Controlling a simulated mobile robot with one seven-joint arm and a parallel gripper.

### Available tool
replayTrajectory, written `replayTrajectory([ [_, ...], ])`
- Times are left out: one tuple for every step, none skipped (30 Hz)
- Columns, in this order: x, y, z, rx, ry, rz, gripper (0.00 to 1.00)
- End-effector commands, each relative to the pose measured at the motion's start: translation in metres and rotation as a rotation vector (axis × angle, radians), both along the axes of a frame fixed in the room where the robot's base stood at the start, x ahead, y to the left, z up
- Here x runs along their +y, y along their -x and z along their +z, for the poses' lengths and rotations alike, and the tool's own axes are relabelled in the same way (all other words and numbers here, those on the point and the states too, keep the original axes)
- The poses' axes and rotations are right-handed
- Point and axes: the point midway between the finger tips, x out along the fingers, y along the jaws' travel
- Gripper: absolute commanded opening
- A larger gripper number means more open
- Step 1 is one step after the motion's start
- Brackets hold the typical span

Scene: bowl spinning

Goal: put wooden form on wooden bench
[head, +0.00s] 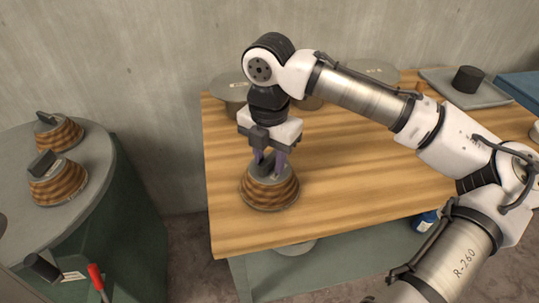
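A banded brown wooden form (268,193) with a grey top stands upright on the wooden bench (350,190), near its front left corner. My gripper (269,168) points down directly over this form, its two purplish fingers at either side of the dark handle on top. I cannot tell whether the fingers press on the handle or stand a little apart from it. Two similar forms, a far one (64,134) and a near one (62,185), stand on the rounded grey-topped cabinet to the left.
The grey-topped cabinet (108,150) is separated from the bench by a gap. Grey round discs (230,85) lie along the bench's back. A grey tray (455,83) with a black cylinder (468,79) is at the back right. A red-handled lever (97,280) rises at lower left.

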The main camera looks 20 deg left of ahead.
Motion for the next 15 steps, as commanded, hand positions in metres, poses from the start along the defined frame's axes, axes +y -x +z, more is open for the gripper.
replayTrajectory([
  [0.000, 0.000, 0.000, 0.000, 0.000, 0.000, 0.34],
  [0.000, 0.000, 0.000, 0.000, 0.000, 0.000, 0.34],
  [0.000, 0.000, 0.000, 0.000, 0.000, 0.000, 0.34],
  [0.000, 0.000, 0.000, 0.000, 0.000, 0.000, 0.34],
  [0.000, 0.000, 0.000, 0.000, 0.000, 0.000, 0.34],
  [0.000, 0.000, 0.000, 0.000, 0.000, 0.000, 0.34],
  [0.000, 0.000, 0.000, 0.000, 0.000, 0.000, 0.34],
  [0.000, 0.000, 0.001, 0.000, 0.000, 0.000, 0.34],
  [0.000, 0.000, 0.002, -0.001, 0.001, 0.000, 0.34],
  [0.000, 0.000, 0.004, -0.001, 0.001, 0.000, 0.34],
  [0.000, 0.000, 0.007, 0.000, -0.001, 0.000, 0.34],
  [0.001, 0.000, 0.012, -0.002, -0.003, 0.000, 0.34],
  [0.001, -0.001, 0.017, -0.001, -0.002, -0.001, 0.34],
  [0.001, -0.001, 0.022, -0.002, -0.003, -0.001, 0.34],
  [0.001, 0.000, 0.030, -0.001, -0.003, 0.000, 0.34],
])
